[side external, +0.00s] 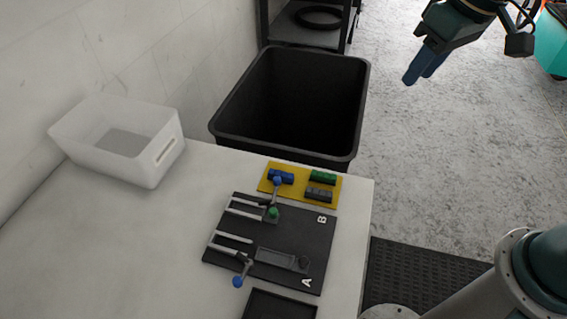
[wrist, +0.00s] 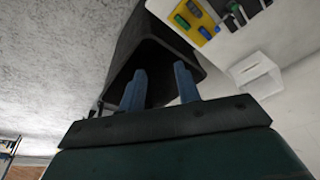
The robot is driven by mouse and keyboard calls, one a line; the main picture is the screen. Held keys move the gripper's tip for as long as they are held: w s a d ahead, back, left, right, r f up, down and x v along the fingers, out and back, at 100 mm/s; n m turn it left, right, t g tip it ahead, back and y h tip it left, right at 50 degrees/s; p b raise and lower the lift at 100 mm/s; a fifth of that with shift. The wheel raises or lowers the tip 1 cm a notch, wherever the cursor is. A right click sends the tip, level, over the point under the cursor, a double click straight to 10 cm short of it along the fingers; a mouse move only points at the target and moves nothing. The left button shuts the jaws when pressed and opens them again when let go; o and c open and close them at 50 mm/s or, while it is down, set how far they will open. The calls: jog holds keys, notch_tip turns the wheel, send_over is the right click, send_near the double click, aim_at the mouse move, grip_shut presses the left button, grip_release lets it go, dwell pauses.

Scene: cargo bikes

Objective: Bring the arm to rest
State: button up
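My gripper (side external: 418,77) hangs in the air at the upper right of the side view, beyond the table edge and right of the black bin. Its two blue fingers point down and to the left. In the wrist view the fingers of my gripper (wrist: 160,70) stand apart with nothing between them. It is open, empty and touches nothing that I can see.
A deep black bin (side external: 225,118) stands behind the white table (side external: 130,240). On the table are a translucent box (side external: 155,170), a yellow plate (side external: 297,191) with blue, green and dark parts, and a black fixture board (side external: 290,230). Open floor (side external: 430,170) lies right.

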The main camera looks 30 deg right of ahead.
jog(key=s+d+t, duration=0.1)
jog(key=s+d, duration=0.3)
jog(key=s, duration=0.3)
jog(key=s+d+m+t, duration=0.1)
jog(key=s+d, duration=0.3)
jog(key=s, duration=0.4)
jog(key=shift+d+t+h, duration=0.3)
jog(key=shift+d+h, duration=0.05)
jog(key=shift+h, duration=0.05)
